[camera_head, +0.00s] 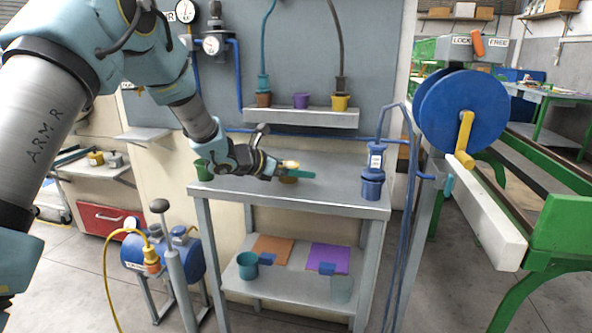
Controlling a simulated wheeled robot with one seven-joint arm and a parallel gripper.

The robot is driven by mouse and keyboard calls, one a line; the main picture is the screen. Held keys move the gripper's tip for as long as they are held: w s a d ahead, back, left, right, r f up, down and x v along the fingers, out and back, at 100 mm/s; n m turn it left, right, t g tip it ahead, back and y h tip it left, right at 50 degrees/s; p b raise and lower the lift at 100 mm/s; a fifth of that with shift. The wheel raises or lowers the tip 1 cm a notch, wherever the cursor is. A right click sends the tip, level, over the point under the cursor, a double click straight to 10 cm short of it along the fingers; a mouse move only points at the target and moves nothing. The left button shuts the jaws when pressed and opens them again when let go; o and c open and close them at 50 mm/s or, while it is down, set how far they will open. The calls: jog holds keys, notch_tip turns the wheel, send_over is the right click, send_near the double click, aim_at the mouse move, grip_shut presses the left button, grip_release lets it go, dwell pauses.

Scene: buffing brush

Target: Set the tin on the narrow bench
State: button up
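A small grey bench (330,200) with a lower shelf stands in the middle. My gripper (282,170) is low over its top, left of centre, pointing right. A tan piece and a teal bar (300,175) show at its fingertips; I cannot tell whether they are held or part of the fingers. A small brown round thing (288,180), possibly the tin, is partly hidden below the gripper. A green cup (203,170) is at the bench's left end, partly beside my wrist. I cannot tell for certain which container is the tin.
A blue cylindrical device (372,182) stands at the bench's right end. A wall shelf (300,117) holds small pots behind. The lower shelf (290,290) holds cups and coloured sheets. A blue reel (465,110) is right. The bench top's front middle is clear.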

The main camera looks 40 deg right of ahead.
jog(key=shift+r, duration=0.15)
jog(key=b+v, duration=0.2)
jog(key=v, duration=1)
dwell(0.3)
